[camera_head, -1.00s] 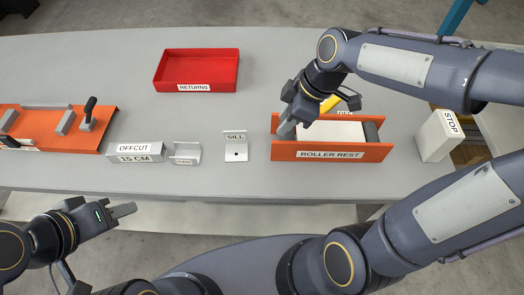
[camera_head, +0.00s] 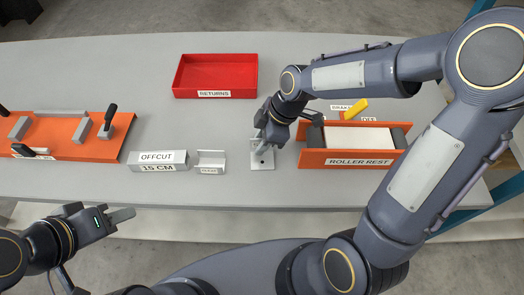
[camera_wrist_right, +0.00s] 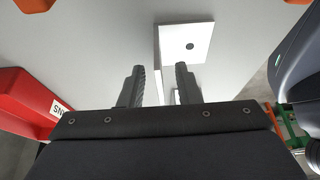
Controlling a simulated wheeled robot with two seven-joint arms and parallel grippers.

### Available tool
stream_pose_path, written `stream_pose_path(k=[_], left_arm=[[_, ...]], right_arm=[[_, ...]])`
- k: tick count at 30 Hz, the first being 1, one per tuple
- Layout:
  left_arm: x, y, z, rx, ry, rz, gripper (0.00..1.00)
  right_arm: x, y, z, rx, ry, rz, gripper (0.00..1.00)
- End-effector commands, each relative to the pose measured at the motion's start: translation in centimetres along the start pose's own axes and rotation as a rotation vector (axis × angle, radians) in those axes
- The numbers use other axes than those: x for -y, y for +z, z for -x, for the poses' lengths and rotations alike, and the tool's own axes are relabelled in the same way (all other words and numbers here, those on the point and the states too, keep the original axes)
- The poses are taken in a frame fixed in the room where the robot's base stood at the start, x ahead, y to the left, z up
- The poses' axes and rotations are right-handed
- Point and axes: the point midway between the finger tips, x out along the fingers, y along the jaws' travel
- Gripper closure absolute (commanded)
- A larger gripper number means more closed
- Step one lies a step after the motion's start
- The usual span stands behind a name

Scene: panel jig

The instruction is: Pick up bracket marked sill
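The sill bracket (camera_head: 263,166) is a small pale L-shaped piece on the grey table, left of the roller rest; my right gripper hides its upper part and label. In the right wrist view its flat foot with a hole (camera_wrist_right: 187,32) lies ahead, and its upright flange runs between the fingers. My right gripper (camera_head: 265,147) is at the bracket, pointing down. In the wrist view its two fingers (camera_wrist_right: 159,83) are apart, with gaps beside the flange. My left gripper (camera_head: 122,214) is off the table's front edge, away from the bracket; its finger opening is unclear.
A second small bracket (camera_head: 210,162) and the offcut block (camera_head: 158,168) stand to the left. The orange roller rest (camera_head: 315,160) is close on the right. The red returns tray (camera_head: 215,92) is behind. An orange jig (camera_head: 65,137) lies far left.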

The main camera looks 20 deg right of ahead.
Motion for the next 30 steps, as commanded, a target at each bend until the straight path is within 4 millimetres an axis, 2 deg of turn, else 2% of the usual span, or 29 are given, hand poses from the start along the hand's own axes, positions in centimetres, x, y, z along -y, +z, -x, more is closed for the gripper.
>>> stream_pose_path(k=[2,9,23,26,30], left_arm=[[0.0,0.0,0.0,0.0,0.0,0.0,0.64],[0.0,0.0,0.0,0.0,0.0,0.0,0.64],[0.0,0.0,0.1,0.0,0.0,0.0,0.64],[-0.1,-0.1,0.1,0.0,0.0,0.0,0.64],[-0.2,-0.2,0.4,0.0,0.0,0.0,0.64]], right_arm=[[0.0,0.0,0.0,0.0,0.0,0.0,0.71],[0.0,0.0,0.0,0.0,0.0,-0.001,1.0],[-0.1,-0.2,0.4,-0.001,0.002,0.0,1.0],[-0.1,-0.5,1.2,-0.002,0.003,0.0,1.0],[-0.1,-1.3,3.2,-0.003,0.006,0.001,1.0]])
